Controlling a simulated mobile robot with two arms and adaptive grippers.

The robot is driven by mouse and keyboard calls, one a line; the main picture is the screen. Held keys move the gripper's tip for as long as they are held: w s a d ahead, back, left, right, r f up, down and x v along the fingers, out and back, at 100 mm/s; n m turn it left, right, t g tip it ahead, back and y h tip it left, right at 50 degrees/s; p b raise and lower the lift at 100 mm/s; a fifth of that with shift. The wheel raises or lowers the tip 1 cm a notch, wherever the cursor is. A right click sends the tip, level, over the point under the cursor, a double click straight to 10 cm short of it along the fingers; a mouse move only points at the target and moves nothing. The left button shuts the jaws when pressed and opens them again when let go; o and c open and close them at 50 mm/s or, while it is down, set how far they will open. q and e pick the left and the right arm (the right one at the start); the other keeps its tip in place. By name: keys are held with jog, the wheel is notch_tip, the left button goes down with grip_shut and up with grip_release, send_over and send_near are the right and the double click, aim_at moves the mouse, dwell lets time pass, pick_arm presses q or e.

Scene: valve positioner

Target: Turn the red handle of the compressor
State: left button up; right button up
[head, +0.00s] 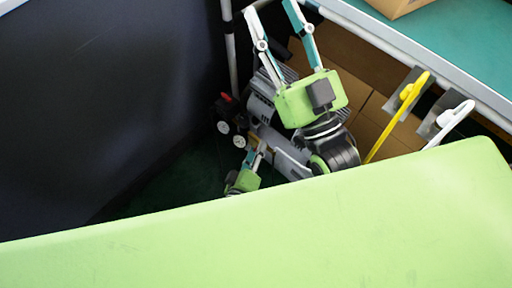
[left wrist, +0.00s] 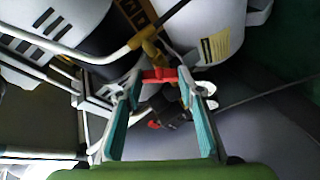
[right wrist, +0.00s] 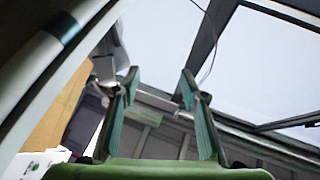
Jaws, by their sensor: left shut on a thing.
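The compressor (head: 262,112), with grey-white rounded bodies, stands low beside the table. The red handle (left wrist: 160,74) shows in the left wrist view, by a brass fitting (left wrist: 150,50). My left gripper (left wrist: 160,80) is shut on the red handle, which lies between its fingertips. In the head view the left gripper (head: 257,157) is small, at the compressor's lower side, and I cannot make out the handle there. My right gripper (head: 276,22) points upward in front of the compressor, its fingers apart. In the right wrist view the right gripper (right wrist: 160,82) is open and empty.
A teal-topped table (head: 455,45) with a cardboard box (head: 398,5) is at the upper right. A yellow tool (head: 408,92) and a white one (head: 455,117) hang at its edge. A dark panel (head: 110,100) stands on the left. A pale hose (left wrist: 75,55) crosses near the left gripper.

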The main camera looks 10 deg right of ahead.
pick_arm(q)
jog(key=shift+n+g+y+p, duration=0.5)
jog(key=shift+n+y+p, duration=0.4)
jog(key=shift+n+p, duration=1.3)
pick_arm(e)
jog(key=s+d+f+g+h, duration=0.1)
jog(key=f+g+h, duration=0.1)
jog(key=f+g, duration=0.4)
jog(key=s+d+f+g+h, duration=0.1)
jog(key=f+g, duration=0.5)
jog(key=f, duration=1)
jog(key=shift+d+f+m+h, duration=0.3)
jog(key=shift+d+h, duration=0.2)
jog(key=shift+d, duration=0.25)
pick_arm(q)
jog(key=o, duration=1.1)
jog(key=shift+r, duration=0.1)
jog(key=shift+v, duration=6)
